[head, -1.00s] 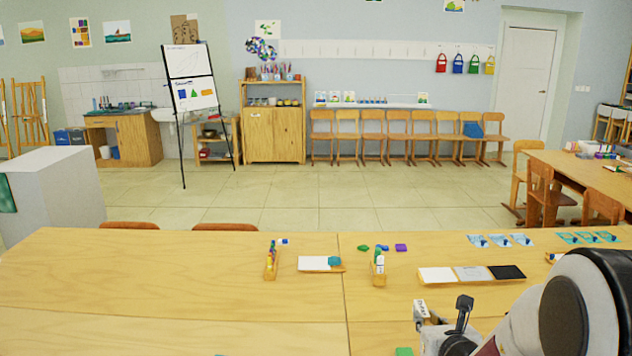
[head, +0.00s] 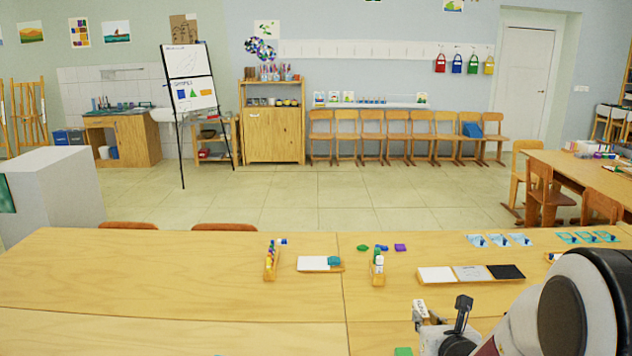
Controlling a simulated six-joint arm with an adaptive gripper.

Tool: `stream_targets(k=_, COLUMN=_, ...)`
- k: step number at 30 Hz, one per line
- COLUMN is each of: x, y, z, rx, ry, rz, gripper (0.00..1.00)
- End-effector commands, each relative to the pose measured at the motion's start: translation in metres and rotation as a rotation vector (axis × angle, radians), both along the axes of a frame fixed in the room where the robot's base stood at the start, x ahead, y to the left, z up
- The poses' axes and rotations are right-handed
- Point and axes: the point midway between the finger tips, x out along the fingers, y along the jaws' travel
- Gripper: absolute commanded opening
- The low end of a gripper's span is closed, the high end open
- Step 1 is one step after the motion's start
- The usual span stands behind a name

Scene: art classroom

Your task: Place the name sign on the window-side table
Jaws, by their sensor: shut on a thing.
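My gripper (head: 442,322) is at the lower right, low in front of the near table's right part, partly hidden by my own arm. It is shut on a small white name sign (head: 420,311) with dark lettering, which shows at its left side. Most of the sign is hidden. The near wooden table (head: 170,285) spans the width of the view. Another wooden table (head: 575,178) stands at the far right with chairs by it. No window is in view, so I cannot tell which table is the window-side one.
On the near table stand two wooden holders with bottles (head: 270,263) (head: 378,268), a tray with white paper (head: 313,263), a tray with three cards (head: 437,275) and blue cards (head: 500,240). A green block (head: 403,351) lies close in front. The table's left part is clear.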

Motion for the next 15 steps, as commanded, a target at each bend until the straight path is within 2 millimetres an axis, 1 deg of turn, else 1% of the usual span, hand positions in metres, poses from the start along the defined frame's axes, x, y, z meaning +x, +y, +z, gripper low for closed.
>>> stream_targets(k=10, x=0.0, y=-0.001, z=0.0, rx=0.001, ry=0.0, rz=-0.001, gripper=0.0)
stream_targets(k=15, x=-0.001, y=-0.011, z=-0.001, rx=0.0, ry=0.0, rz=-0.018, gripper=0.0)
